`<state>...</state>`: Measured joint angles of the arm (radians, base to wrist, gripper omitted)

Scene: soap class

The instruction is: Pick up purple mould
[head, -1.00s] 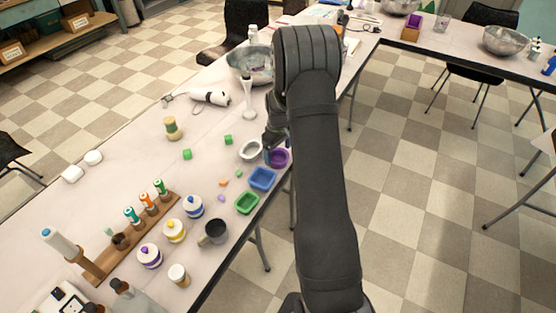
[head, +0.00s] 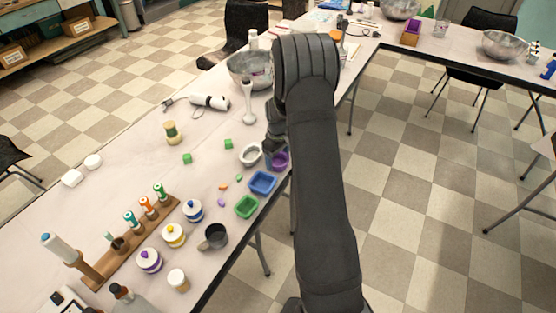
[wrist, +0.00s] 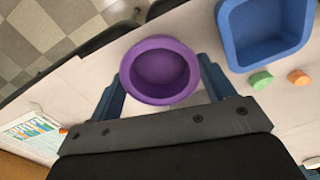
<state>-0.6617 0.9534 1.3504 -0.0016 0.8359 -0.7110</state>
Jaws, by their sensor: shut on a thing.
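The purple mould (head: 281,161) is a small round cup near the table's right edge in the head view, partly hidden by my arm. In the wrist view the purple mould (wrist: 160,68) sits upright, open side facing the camera, between the two blue-grey fingers. My gripper (wrist: 162,84) is shut on it, one finger on each side. In the head view my gripper (head: 272,148) is mostly hidden behind my dark arm. I cannot tell whether the mould is clear of the table.
A white mould (head: 250,154) stands left of it, and a blue mould (head: 262,183) and a green mould (head: 246,207) stand nearer the camera. Small coloured pieces (head: 228,144) lie around. The table edge is close.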

